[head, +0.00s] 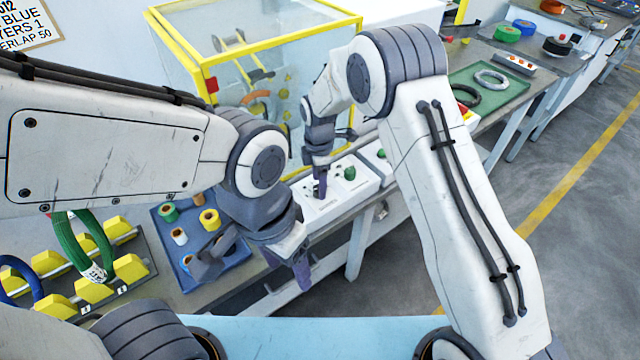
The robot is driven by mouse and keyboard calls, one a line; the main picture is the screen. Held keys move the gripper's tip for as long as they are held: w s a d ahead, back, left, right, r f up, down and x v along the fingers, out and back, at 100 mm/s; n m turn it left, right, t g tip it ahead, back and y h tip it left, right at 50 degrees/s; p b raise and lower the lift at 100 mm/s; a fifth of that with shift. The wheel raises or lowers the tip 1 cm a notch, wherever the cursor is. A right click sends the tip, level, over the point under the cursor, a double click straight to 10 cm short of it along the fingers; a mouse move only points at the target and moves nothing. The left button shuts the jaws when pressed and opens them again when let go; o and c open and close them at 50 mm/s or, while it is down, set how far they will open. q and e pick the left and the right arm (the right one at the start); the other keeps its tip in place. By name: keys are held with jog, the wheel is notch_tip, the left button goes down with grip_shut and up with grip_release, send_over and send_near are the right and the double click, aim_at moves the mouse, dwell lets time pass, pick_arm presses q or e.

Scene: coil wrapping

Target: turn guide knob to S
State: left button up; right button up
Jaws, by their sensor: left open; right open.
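A white control box (358,188) with small dark markings stands at the bench edge in front of the yellow-framed machine. A green knob (349,173) sits on its top. My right gripper (320,192) is open, pointing down over the left part of this box, just left of the green knob. It covers the surface under it, so a guide knob there is hidden, and I cannot read an S mark or tell whether the fingers touch anything. My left gripper (250,281) is open and empty, lower and nearer, in front of the bench edge.
A yellow-framed clear enclosure (290,52) stands behind the box. A blue tray (172,238) with several spools is at left, beside a rack of yellow holders (130,270) with coils. A green tray (515,88) with rings lies at right. Open floor (590,200) is at right.

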notch_tip(320, 180, up, 9)
jog(key=b, duration=0.1)
jog(key=shift+r, duration=0.15)
dwell(0.4)
